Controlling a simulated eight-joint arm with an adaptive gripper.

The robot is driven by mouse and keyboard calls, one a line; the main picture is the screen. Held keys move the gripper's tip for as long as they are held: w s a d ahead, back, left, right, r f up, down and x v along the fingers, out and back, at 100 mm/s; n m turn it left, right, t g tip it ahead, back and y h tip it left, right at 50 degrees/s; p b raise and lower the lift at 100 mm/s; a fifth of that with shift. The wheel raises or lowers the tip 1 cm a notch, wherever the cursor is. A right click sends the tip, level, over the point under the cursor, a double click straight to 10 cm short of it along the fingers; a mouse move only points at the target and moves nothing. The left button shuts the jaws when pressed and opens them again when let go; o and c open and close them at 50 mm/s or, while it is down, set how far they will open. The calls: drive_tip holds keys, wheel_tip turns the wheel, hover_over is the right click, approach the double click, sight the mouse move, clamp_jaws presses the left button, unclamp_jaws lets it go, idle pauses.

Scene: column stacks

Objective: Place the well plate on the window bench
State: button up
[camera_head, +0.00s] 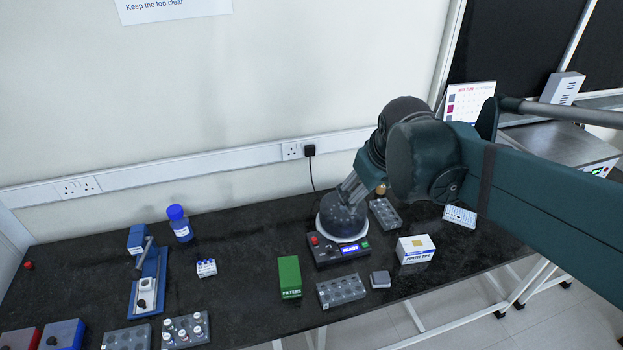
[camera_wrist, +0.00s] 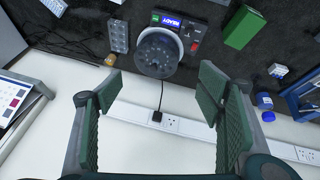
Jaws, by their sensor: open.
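The well plate (camera_head: 460,216) looks to be the small white flat block with a grid of dark wells. It lies on the dark bench (camera_head: 240,240), right of the grey rack, and a white piece at the wrist view's top left looks like it (camera_wrist: 55,6). My gripper (camera_wrist: 162,84) is open and empty, its green pads wide apart. In the head view it is above the round-topped mixer, apart from the plate.
The mixer (camera_head: 340,250) with a lit display stands below my gripper. A grey rack (camera_head: 385,214), a white box (camera_head: 415,249) and a green box (camera_head: 289,277) stand around it. A calendar (camera_head: 468,102) and a grey device (camera_head: 563,88) are at the right.

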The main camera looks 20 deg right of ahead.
drive_tip(key=s+a+f+m+t+y, duration=0.1)
drive_tip(key=s+a+f+m+t, duration=0.1)
drive_tip(key=s+a, duration=0.7)
drive_tip(key=shift+s+a+f, duration=0.2)
drive_tip(key=shift+f, duration=0.3)
